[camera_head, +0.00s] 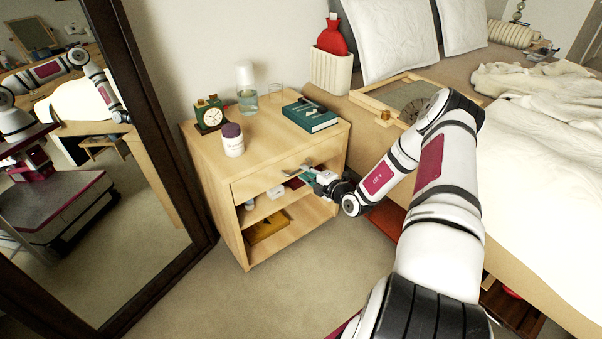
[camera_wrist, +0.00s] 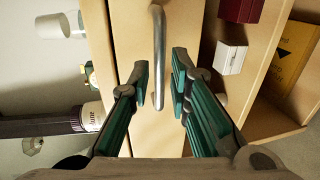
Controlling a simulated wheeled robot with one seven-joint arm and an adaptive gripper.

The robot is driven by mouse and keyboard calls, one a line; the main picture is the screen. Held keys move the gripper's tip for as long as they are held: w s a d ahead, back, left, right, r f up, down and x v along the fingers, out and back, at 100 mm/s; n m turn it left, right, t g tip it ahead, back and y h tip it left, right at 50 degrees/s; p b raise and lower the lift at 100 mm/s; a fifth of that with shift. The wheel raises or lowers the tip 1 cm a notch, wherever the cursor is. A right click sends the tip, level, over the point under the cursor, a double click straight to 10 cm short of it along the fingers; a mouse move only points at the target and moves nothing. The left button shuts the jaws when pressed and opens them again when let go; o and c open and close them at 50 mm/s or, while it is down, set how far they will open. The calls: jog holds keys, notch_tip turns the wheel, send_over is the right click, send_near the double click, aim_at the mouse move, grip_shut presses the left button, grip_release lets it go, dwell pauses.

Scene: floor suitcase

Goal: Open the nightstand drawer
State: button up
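The light wood nightstand (camera_head: 215,160) stands against the wall beside the bed. Its drawer front (camera_head: 252,187) is the top part of its face and looks shut. A grey metal bar handle (camera_wrist: 158,60) is on the drawer front. My gripper (camera_head: 311,172) is in front of the drawer, at the handle. In the wrist view my gripper (camera_wrist: 161,78) is open, with its green-padded fingers on either side of the handle bar. Gaps show between the bar and the fingers, so it is not clamped. In the head view the gripper partly hides the handle.
Open shelves below hold small items. A mirror (camera_head: 150,150) stands left; the bed (camera_head: 540,180) is right. Carpet (camera_head: 290,285) in front is clear.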

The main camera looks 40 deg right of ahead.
jog(key=shift+b+x, duration=0.4)
jog(key=shift+x, duration=1.3)
grip_shut()
jog(key=shift+s, duration=0.1)
jog(key=f+p+v, duration=0.2)
jog(key=p+v, duration=0.2)
jog(key=v, duration=0.7)
jog(key=s+a+f+p+v, duration=0.1)
jog(key=p+v, duration=0.3)
jog(key=v, duration=0.8)
jog(key=shift+d+f, duration=0.5)
jog(key=shift+f, duration=0.35)
grip_release()
